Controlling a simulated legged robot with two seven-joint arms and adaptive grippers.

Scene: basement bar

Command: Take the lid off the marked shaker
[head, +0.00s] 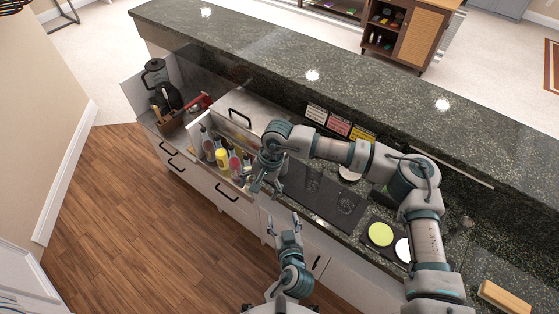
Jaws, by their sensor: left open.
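I cannot pick out the marked shaker or its lid for sure. A dark mat (325,208) on the lower counter carries small dark, see-through shapes, too small to name. A white round thing (349,174) shows behind it, partly covered by my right arm. My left gripper (285,221) is open and empty, in front of the counter's front edge and apart from the mat. My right gripper (265,187) hangs beside the bottles at the mat's left end; whether its fingers are apart is unclear. My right arm hides part of the counter behind the mat.
Several bottles (222,158) stand in a white rack left of my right gripper. A blender (156,74) is at the far left. Coloured cards (338,125) line the raised bar (290,65). A green disc (380,234) and a wooden block (504,297) lie to the right.

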